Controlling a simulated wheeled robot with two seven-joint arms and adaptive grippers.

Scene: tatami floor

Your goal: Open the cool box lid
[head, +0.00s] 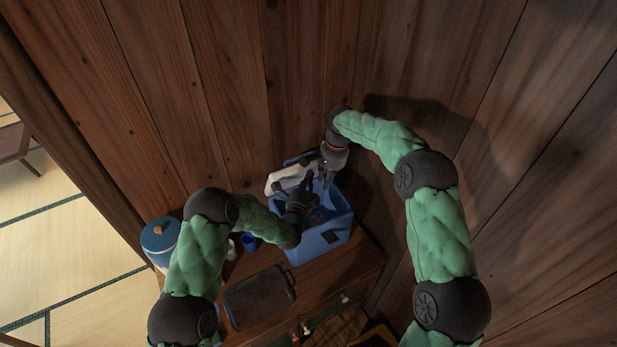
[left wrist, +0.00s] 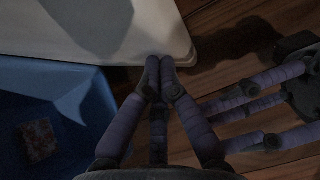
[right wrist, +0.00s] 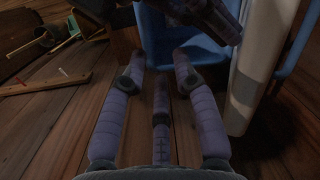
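The blue cool box (head: 325,240) stands on a wooden surface against the plank wall. Its white lid (head: 288,179) is raised and tilted at the box's far side, and part of the dark interior shows. My left gripper (head: 311,183) is over the box beside the lid. In the left wrist view its fingertips (left wrist: 160,63) are together at the edge of the white lid (left wrist: 100,35); nothing shows between them, and I cannot tell whether they touch it. My right gripper (right wrist: 160,62) is open and empty, near the blue box wall (right wrist: 185,45), with the lid (right wrist: 262,60) to its right.
A dark tray (head: 259,298) lies in front of the box. A blue lidded pot (head: 160,238) and a small blue cup (head: 249,242) stand to the left, partly near my left arm. The plank wall is close behind the box and to its right.

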